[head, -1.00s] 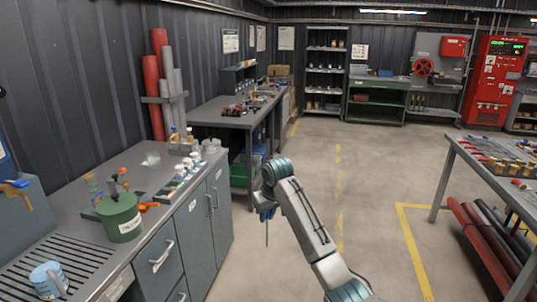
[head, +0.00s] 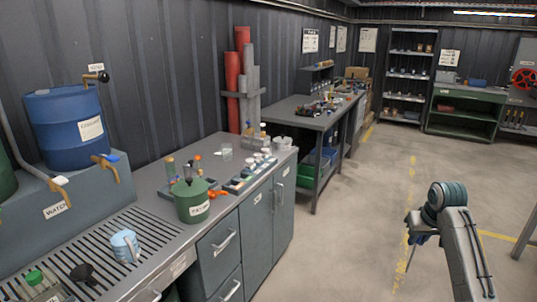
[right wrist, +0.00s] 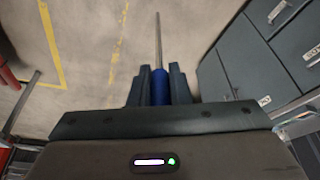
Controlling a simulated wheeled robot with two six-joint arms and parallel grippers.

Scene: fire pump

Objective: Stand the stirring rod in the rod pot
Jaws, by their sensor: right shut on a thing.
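My right gripper (head: 424,232) is shut on the blue handle of the stirring rod (head: 411,258), out over the open floor and well to the right of the bench. In the right wrist view the blue handle (right wrist: 159,90) sits between the two dark fingers (right wrist: 159,82), and the thin grey shaft points away from them. A green lidded pot (head: 192,203) with a white label stands on the grey bench. I cannot tell which vessel is the rod pot. My left gripper is out of view.
On the bench (head: 150,185) stand a clear beaker (head: 226,151), a light-blue mug (head: 125,245), small jars and a black funnel (head: 83,272). A blue drum (head: 68,125) with taps stands at the left. Drawers and cupboards front the bench. The floor (head: 350,210) between bench and arm is clear.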

